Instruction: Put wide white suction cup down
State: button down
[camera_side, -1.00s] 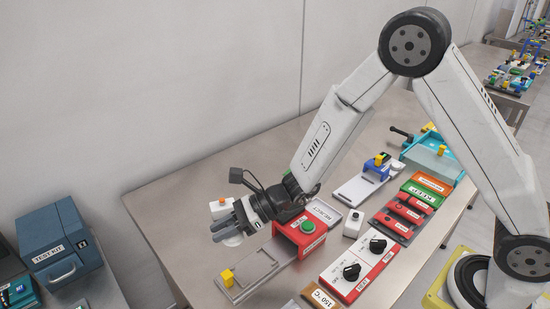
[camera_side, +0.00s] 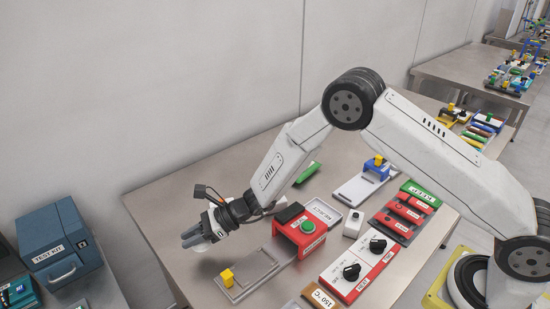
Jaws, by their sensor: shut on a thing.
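My gripper (camera_side: 192,238) is over the left part of the steel table, its fingers pointing down and left. It is shut on the wide white suction cup (camera_side: 203,247), a pale shape at the fingertips, partly hidden by them. The cup looks to be left of the grey tray, and I cannot tell whether it touches the table.
A grey tray (camera_side: 238,290) with a yellow block (camera_side: 227,278) lies just right of my gripper. A red box with a green button (camera_side: 307,227) stands further right. A blue test kit (camera_side: 60,237) is on another table. Bare steel surrounds my gripper's left side.

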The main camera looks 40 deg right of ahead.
aim_at(194, 256)
jog(key=shift+w+f, duration=0.1)
jog(key=shift+w+a+f, duration=0.15)
jog(key=shift+w+f, duration=0.05)
jog(key=shift+f, duration=1.65)
jog(key=shift+f, duration=0.1)
jog(key=c, duration=0.6)
grip_release()
jog(key=shift+o, duration=0.2)
jog(key=shift+r, duration=0.2)
jog(key=shift+d+r, duration=0.1)
jog(key=shift+d, duration=0.2)
jog(key=v, duration=1.1)
jog(key=shift+s+d+r, duration=0.1)
jog(key=shift+d+r, duration=0.05)
